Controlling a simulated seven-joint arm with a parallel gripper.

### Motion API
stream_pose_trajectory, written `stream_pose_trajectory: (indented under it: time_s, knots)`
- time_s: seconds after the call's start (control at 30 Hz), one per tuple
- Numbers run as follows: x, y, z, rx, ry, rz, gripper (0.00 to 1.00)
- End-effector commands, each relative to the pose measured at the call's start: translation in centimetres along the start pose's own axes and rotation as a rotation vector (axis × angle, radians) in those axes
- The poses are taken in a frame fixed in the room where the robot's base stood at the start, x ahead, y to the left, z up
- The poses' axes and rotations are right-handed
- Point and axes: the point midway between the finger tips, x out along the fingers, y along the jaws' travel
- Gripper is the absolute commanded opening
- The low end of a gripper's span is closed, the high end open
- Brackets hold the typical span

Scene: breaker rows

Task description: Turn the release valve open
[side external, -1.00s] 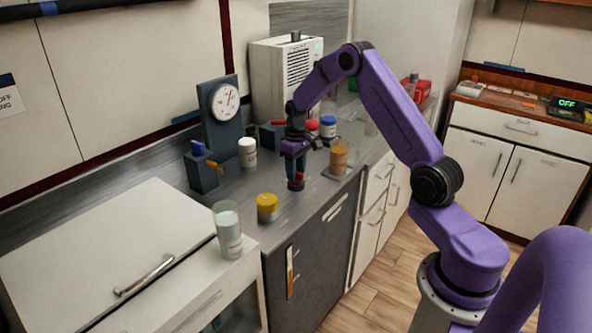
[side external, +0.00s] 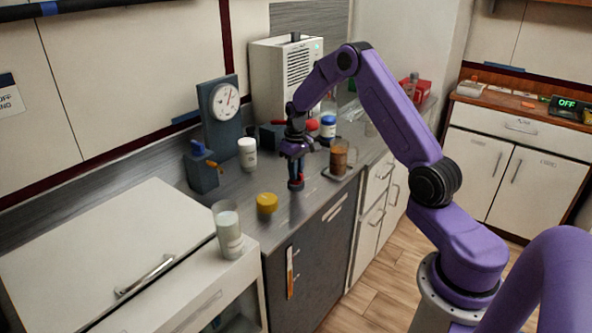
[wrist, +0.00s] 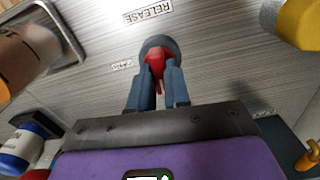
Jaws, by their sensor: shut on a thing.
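The release valve has a red handle (wrist: 154,60) on a round dark base (wrist: 158,43), set on the grey counter by a label reading RELEASE (wrist: 150,14). In the side view the valve (side external: 296,187) stands near the counter's front edge. My gripper (wrist: 156,72) points down from above, its two blue-grey fingers closed on either side of the red handle. The gripper in the side view (side external: 297,178) hides part of the handle. A smaller label (wrist: 121,65) lies left of the valve, too small to read surely.
A yellow-lidded jar (side external: 266,203) stands left of the valve, and a brown-filled glass (side external: 339,158) on a tray stands right.

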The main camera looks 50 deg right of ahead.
Motion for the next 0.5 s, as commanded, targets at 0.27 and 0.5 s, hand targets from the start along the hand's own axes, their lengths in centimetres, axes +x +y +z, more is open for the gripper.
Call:
stream_pose_trajectory:
  time_s: [0.27,0.5]
  knots:
    - [-0.06,-0.08,-0.02,0.222,0.0,0.0,0.0]
    - [-0.07,-0.04,-0.02,0.451,0.0,0.0,0.0]
